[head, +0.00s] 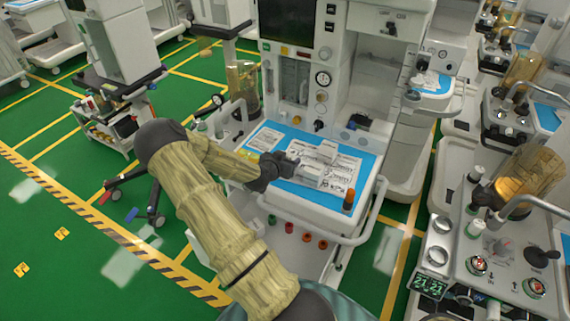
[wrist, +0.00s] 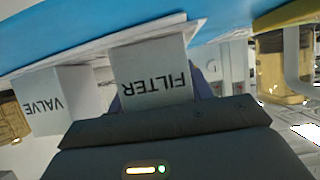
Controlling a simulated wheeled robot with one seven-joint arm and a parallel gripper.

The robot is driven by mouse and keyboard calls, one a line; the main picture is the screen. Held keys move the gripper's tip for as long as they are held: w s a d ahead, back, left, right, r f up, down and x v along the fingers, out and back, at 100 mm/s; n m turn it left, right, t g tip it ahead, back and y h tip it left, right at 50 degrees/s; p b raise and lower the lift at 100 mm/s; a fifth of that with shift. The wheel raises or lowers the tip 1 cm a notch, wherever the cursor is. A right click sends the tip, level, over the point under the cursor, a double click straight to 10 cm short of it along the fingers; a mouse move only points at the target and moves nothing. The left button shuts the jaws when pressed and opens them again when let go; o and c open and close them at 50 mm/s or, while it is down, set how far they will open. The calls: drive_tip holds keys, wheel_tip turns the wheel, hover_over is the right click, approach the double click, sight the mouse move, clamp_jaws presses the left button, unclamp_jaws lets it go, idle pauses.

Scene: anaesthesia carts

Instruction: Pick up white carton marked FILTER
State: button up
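The white carton marked FILTER (wrist: 152,68) is close in front of my gripper in the wrist view, its lettering upside down. Dark bluish fingers of my gripper (wrist: 158,100) show at its left and right edges, partly hidden by it. Whether they press on the carton cannot be told. In the head view my gripper (head: 285,166) is low over the worktop, at the left side of a group of white cartons (head: 311,174). The FILTER lettering cannot be read there.
A white carton marked VALVE (wrist: 48,103) stands just left of the FILTER carton in the wrist view. The cartons are on a blue-matted cart worktop (head: 325,201). An orange-brown bottle (head: 348,200) stands at its right front. The machine's upright body rises behind.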

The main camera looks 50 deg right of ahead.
drive_tip(key=c, duration=0.3)
drive_tip(key=shift+c, duration=0.2)
drive_tip(key=shift+r, duration=0.15)
wheel_tip(320, 180, up, 10)
drive_tip(key=shift+f+b, duration=0.1)
drive_tip(key=shift+b, duration=0.45)
